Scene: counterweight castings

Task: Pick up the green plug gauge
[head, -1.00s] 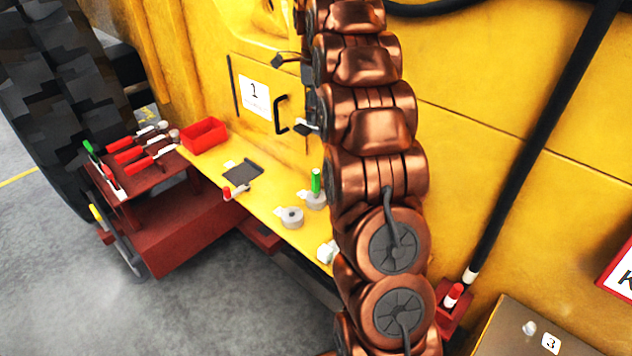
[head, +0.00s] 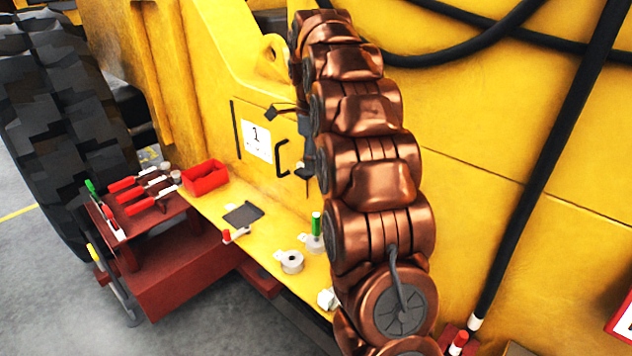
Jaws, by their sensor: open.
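The green plug gauge (head: 316,223) shows its green handle upright at a small grey ring-shaped piece (head: 313,243) on the yellow ledge, just left of my copper-coloured arm. How deep it sits in that piece is hard to tell. My gripper (head: 289,142) shows only in part as dark pieces sticking out left from behind my arm, in front of the yellow panel. It is open, above the gauge and apart from it. Most of the gripper is hidden by my arm.
A second grey ring piece (head: 291,262) and a white block (head: 327,299) are close to the gauge. A dark pad (head: 243,214) and a red bin (head: 204,178) lie farther left. A red stand (head: 150,220) holds several red-handled tools. A door handle (head: 282,158) juts from the panel.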

